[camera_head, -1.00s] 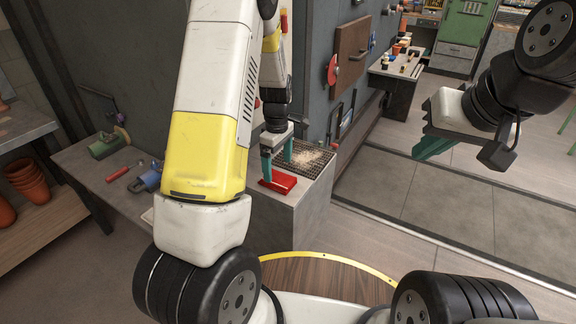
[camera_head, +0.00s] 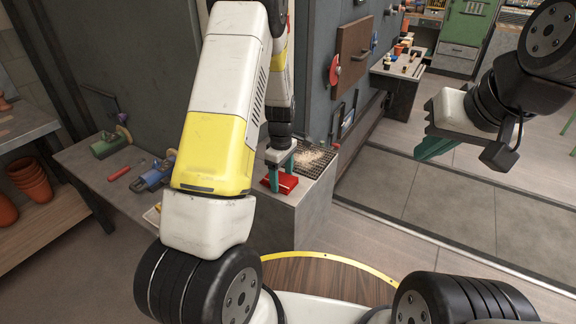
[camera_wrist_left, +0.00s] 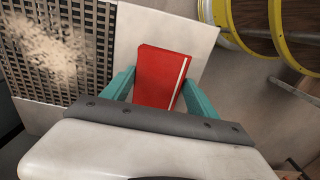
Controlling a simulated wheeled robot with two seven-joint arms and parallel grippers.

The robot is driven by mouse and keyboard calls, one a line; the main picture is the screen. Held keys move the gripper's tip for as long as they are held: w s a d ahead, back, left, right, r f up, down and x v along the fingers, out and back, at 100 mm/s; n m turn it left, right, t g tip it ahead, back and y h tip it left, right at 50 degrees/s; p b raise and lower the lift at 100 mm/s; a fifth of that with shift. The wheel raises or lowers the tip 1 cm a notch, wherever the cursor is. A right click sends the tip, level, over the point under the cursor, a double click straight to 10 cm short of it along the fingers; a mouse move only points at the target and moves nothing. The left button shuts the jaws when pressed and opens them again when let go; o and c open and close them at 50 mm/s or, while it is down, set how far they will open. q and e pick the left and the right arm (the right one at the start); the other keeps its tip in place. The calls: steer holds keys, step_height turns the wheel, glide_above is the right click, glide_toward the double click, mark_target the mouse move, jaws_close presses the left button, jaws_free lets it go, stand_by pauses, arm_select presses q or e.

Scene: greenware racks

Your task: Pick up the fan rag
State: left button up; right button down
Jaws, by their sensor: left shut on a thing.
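The fan rag appears to be the red folded piece (camera_head: 287,184) on the grey block beside the grate. It also shows in the left wrist view (camera_wrist_left: 160,75), flat and red with a pale stripe near its right edge. My left gripper (camera_head: 281,178) is lowered over it, with its teal fingers shut on its two sides. The fingers also show in the left wrist view (camera_wrist_left: 158,92), one on each side of the red piece. My right gripper (camera_head: 436,147) hangs in the air at the right, away from the block; its finger gap is not clear.
A dark grate (camera_head: 318,162) with pale crumbs lies just behind the rag on the grey block (camera_head: 290,215). A low bench (camera_head: 105,170) at the left holds tools. A dark panel wall stands behind. Open floor (camera_head: 430,200) lies to the right.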

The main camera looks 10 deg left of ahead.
mark_target(282, 179)
arm_select(q)
steer(key=shift+c, duration=0.5)
steer(key=shift+r, duration=0.1)
step_height(282, 179, up, 3)
steer(key=shift+r, duration=0.2)
steer(key=s+r, duration=0.1)
steer(key=s, duration=1.5)
steer(key=shift+d+r, duration=0.2)
